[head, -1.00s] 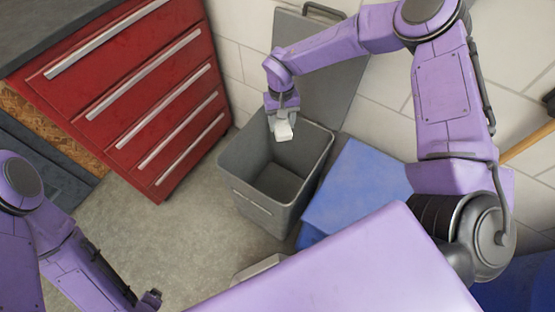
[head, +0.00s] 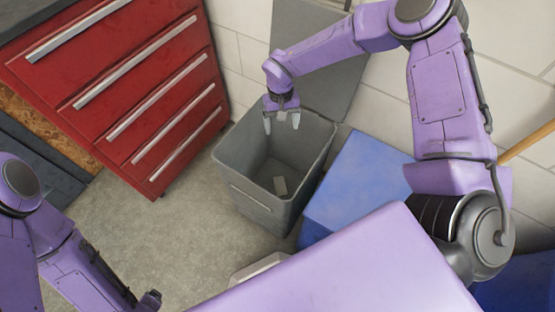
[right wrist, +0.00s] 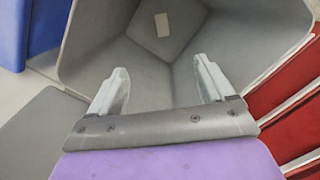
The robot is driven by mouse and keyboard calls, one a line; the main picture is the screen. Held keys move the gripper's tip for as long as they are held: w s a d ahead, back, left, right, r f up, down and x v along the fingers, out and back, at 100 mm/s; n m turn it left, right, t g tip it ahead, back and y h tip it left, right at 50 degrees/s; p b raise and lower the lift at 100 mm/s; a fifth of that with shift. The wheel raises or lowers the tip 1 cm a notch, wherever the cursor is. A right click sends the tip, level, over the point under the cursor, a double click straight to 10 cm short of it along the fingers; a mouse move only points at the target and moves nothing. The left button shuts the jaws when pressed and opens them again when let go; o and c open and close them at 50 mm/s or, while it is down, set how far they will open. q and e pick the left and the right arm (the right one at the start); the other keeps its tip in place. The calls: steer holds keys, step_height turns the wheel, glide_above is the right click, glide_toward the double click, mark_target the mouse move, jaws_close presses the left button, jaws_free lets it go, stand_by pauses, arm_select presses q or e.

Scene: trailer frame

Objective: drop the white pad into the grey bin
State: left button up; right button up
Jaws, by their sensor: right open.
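The white pad (head: 280,185) lies inside the grey bin (head: 255,207), low down near its floor; it also shows in the right wrist view (right wrist: 162,25) at the far end of the bin's inside. My right gripper (head: 282,124) is above the bin's back rim with its fingers spread and nothing between them. In the right wrist view the two fingers (right wrist: 160,88) stand apart over the bin's opening. My left arm is at the lower left in the head view, and its gripper (head: 150,300) is at the bottom edge, too unclear to read.
A red drawer cabinet (head: 135,100) stands left of the bin. A blue box (head: 355,195) stands close on the bin's right. The bin's grey lid (head: 310,60) is open against the tiled wall. Bare floor (head: 150,225) lies left of the bin.

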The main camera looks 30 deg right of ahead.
steer(key=shift+r, duration=0.1)
step_height(320, 180, up, 10)
steer(key=w, duration=0.1)
steer(key=shift+d+r+p, duration=0.15)
steer(key=shift+p, duration=0.15)
steer(key=shift+w, duration=0.1)
